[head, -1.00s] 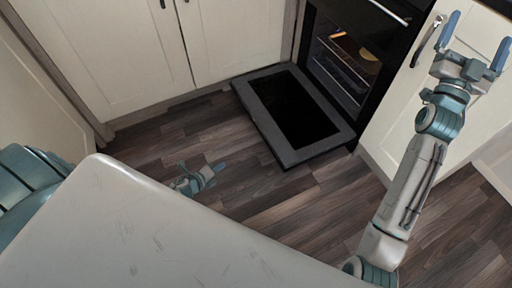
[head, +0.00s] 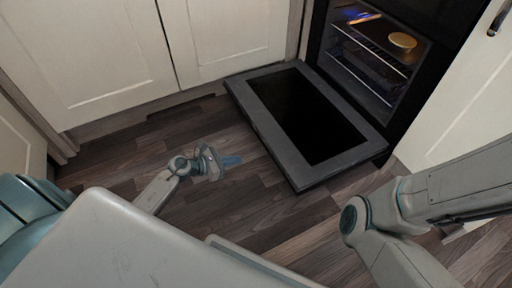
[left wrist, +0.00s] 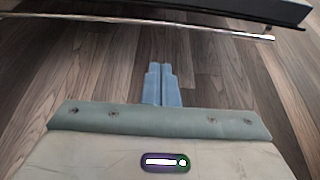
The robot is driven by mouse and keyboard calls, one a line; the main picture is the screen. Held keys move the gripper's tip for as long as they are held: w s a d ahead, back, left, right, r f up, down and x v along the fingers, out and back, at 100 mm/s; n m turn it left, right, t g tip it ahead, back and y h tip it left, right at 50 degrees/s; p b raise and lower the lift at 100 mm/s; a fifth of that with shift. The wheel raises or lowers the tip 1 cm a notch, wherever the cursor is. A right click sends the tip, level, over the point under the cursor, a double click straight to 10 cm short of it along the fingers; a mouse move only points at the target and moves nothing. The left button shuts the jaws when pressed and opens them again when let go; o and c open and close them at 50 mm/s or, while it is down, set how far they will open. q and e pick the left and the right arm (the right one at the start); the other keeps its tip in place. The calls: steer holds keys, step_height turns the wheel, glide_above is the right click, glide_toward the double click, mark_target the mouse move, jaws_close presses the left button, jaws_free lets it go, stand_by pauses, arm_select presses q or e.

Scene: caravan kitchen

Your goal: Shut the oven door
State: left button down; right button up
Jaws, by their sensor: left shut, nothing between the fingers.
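The oven door (head: 282,140) is open, folded down low over the floor, dark grey frame around a black pane. Behind it the oven (head: 372,62) stands open with its inside lit. My left gripper (head: 236,161) is shut and empty, low over the floor to the left of the door, apart from it. In the left wrist view its closed blue fingers (left wrist: 162,72) point toward the door edge (left wrist: 200,8) and the metal handle bar (left wrist: 140,24) at the top, with a gap of floor between. My right gripper is out of view.
Inside the oven are wire racks (head: 365,45) and a round yellowish item (head: 402,40). Cream cupboards (head: 85,60) stand left of the oven, and another cream cupboard (head: 470,100) stands right. Wooden floor (head: 130,160) is clear left of the door.

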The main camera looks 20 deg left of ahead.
arm_select(q)
steer(key=b+x, duration=0.4)
steer(key=x, duration=0.6)
steer(key=shift+b, duration=0.35)
step_height(320, 180, up, 4)
steer(key=shift+w+r+b, duration=0.15)
steer(key=shift+b, duration=0.15)
